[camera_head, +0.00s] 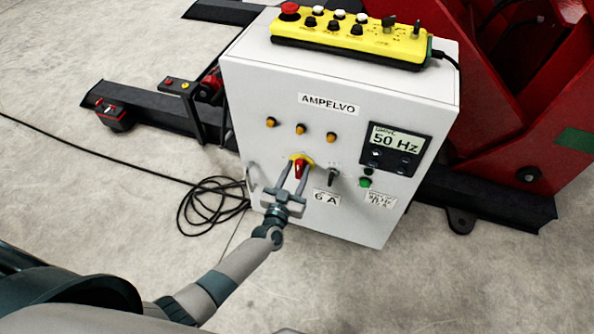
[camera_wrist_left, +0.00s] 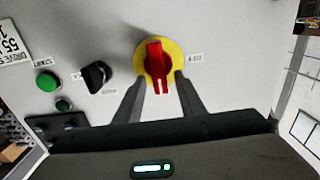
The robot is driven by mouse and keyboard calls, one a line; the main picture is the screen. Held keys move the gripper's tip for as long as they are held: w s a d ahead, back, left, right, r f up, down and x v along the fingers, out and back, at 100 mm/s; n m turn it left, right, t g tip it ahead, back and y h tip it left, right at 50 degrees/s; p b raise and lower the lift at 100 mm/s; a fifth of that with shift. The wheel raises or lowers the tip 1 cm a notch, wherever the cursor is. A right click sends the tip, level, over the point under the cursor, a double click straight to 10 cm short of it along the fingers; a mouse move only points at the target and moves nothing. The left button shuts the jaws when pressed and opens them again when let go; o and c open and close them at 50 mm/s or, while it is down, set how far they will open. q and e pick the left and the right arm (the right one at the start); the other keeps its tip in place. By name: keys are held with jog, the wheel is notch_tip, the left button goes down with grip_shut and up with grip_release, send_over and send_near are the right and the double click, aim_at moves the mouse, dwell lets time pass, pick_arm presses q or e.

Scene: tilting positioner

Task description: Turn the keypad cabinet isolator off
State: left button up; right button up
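The keypad cabinet (camera_head: 270,85) is a white box marked AMPELVO, with a keypad display reading 50 Hz (camera_head: 395,148) on its front. Its isolator is a red handle (camera_head: 299,170) on a yellow round plate; the handle also shows in the left wrist view (camera_wrist_left: 158,66), where it stands roughly upright. My left gripper (camera_head: 293,176) is at the isolator with its fingers apart, one on each side of the handle. In the left wrist view the fingertips (camera_wrist_left: 160,80) reach the lower part of the yellow plate; I cannot tell whether they touch the handle. My right gripper is not in view.
A black selector knob (camera_head: 332,176) and green buttons (camera_head: 365,182) sit right of the isolator. Three orange lamps (camera_head: 300,129) are above it. A yellow pendant (camera_head: 352,40) lies on top. A black cable (camera_head: 205,200) coils on the floor at left. Red machinery stands behind.

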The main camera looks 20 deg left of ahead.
pick_arm(q)
jog(key=shift+w, duration=0.1)
grip_shut()
